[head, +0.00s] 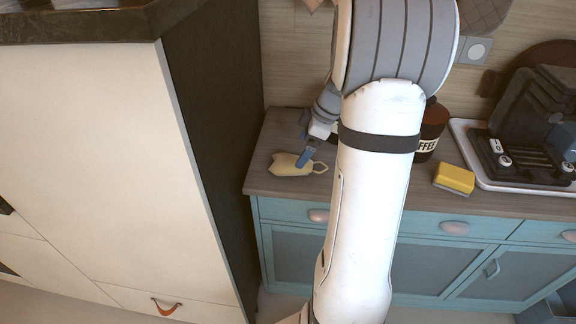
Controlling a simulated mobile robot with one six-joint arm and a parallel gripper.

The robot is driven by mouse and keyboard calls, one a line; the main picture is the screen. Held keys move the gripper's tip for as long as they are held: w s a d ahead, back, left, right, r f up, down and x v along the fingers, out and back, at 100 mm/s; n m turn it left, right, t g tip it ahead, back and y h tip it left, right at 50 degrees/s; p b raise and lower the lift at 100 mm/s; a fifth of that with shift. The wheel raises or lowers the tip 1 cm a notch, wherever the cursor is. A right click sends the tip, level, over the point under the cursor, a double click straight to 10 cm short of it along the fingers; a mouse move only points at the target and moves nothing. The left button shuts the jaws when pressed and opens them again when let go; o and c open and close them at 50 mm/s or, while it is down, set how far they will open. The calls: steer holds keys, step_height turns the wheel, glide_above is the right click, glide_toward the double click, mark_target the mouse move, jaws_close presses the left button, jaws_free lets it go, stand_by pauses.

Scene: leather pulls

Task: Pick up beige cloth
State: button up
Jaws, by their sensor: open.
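The beige cloth (286,166) lies on the wooden countertop near its left end, with a loop-like part at its right side. My gripper (305,158) is just above the cloth's right part, its bluish fingertip pointing down at it. The jaws are open, and I see no cloth lifted. Whether the fingers touch the cloth cannot be told from this view. My white arm covers the middle of the counter.
A yellow sponge (455,179) and a dark coffee jar (431,130) stand right of my arm. A white tray (472,160) with a dark appliance is farther right. A tall cabinet (196,150) rises beside the counter's left end. Blue drawers (440,224) are below.

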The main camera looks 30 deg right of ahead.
mark_target(296, 160)
steer(key=x, duration=0.6)
steer(key=shift+s+a+p, duration=0.15)
steer(key=shift+p, duration=0.25)
steer(key=shift+c, duration=0.5)
steer(key=c, duration=0.9)
steer(key=shift+c, duration=0.2)
